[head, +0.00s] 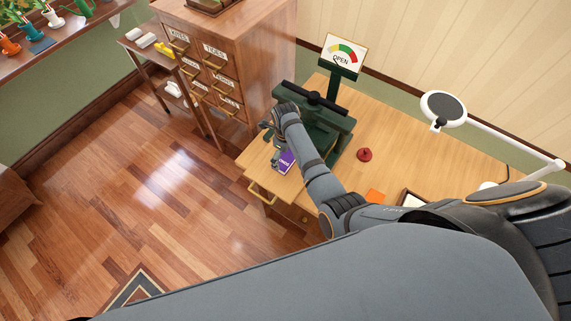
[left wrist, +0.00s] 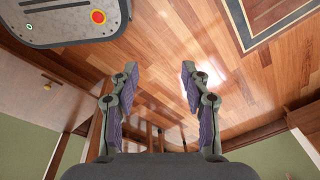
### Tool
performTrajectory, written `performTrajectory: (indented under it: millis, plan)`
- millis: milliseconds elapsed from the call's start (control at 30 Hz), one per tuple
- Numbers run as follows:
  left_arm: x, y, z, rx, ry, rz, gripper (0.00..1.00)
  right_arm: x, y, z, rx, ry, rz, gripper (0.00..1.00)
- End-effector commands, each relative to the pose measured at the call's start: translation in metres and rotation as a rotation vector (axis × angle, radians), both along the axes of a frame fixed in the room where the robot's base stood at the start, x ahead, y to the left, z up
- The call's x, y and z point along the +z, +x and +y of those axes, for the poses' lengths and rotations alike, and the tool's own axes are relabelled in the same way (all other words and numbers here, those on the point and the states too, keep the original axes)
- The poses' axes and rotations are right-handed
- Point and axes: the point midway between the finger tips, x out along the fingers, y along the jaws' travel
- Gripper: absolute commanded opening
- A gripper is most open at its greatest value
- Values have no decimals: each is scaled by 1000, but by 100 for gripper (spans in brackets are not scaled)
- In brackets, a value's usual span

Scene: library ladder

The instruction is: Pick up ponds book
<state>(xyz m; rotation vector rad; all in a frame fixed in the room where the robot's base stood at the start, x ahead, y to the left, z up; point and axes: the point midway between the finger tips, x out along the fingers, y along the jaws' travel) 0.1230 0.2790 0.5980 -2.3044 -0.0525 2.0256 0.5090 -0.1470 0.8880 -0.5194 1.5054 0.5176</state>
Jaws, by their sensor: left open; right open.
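My left gripper (left wrist: 160,76) shows in the left wrist view, open and empty above the wooden floor, away from the desk.
A labelled drawer cabinet (head: 215,70) stands left of the desk (head: 395,150). A red knob-like object (head: 364,155) and a white lamp (head: 443,107) are further right.

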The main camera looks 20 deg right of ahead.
Motion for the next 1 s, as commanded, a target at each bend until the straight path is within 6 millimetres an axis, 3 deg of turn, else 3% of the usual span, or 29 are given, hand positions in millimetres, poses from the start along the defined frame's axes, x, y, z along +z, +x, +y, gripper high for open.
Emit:
performTrajectory:
  millis: [33,100,233,400,733,1000]
  plan:
    - [-21,-9,0,0,0,13,47,-19,0,1,0,1,-1,100]
    - [-32,-21,0,0,1,30,47,-27,0,0,0,1,-1,100]
    - [-35,-31,1,2,0,47,47,-28,0,1,0,1,-1,100]
    - [-32,-25,0,1,0,37,47,-26,0,0,0,0,0,99]
    - [-31,-13,0,0,1,18,47,-26,-1,1,0,1,1,55]
    - [-29,-15,0,1,1,22,47,-24,0,0,0,1,0,55]
